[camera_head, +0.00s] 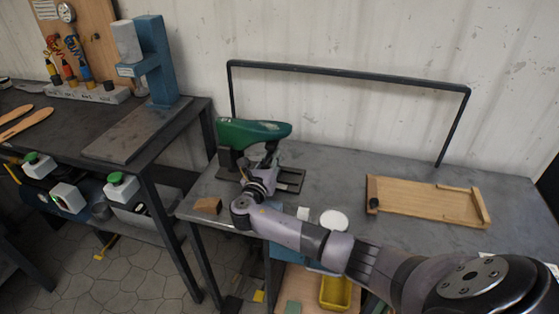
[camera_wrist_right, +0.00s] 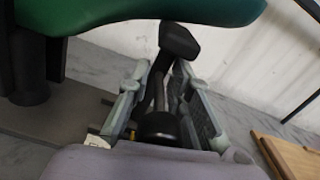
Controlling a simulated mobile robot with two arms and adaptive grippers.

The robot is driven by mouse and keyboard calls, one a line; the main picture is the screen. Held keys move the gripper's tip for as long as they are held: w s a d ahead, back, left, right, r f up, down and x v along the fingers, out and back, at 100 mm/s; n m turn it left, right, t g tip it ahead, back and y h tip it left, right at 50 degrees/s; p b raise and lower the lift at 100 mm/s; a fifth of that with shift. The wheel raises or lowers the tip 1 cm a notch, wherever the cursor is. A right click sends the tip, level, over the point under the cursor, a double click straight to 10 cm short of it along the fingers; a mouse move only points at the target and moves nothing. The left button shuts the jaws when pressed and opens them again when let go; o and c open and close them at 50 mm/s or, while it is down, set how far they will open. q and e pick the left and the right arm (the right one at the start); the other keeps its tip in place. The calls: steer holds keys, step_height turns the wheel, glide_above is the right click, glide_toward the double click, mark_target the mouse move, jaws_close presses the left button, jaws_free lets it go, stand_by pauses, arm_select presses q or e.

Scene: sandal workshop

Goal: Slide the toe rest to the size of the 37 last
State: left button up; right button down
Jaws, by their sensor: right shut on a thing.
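The green last (camera_head: 252,131) is mounted sole up or level on a dark stand (camera_head: 288,180) at the back left of the grey bench, its narrower end to the right. I cannot read its size. The toe rest (camera_wrist_right: 178,42), a dark post with a black pad on top, stands under the last's right part; the pad looks close to the last's underside, and I cannot tell if they touch. My right gripper (camera_wrist_right: 165,92) is shut on the toe rest's post, one finger on each side. In the head view my right gripper (camera_head: 264,170) partly hides the stand.
A dark rail (camera_head: 350,73) stands behind. A yellow bin (camera_head: 336,292) is below. Another bench with a blue press (camera_head: 158,62) is at left.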

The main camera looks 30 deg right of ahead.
steer(key=shift+w+a, duration=0.55)
steer(key=c, duration=1.8)
jaws_free()
steer(key=shift+o, duration=0.2)
steer(key=shift+s+a, duration=0.15)
steer(key=shift+s, duration=0.05)
steer(key=v, duration=1.1)
steer(key=shift+s+a, duration=0.2)
steer(key=shift+a, duration=0.05)
steer(key=shift+f, duration=0.1)
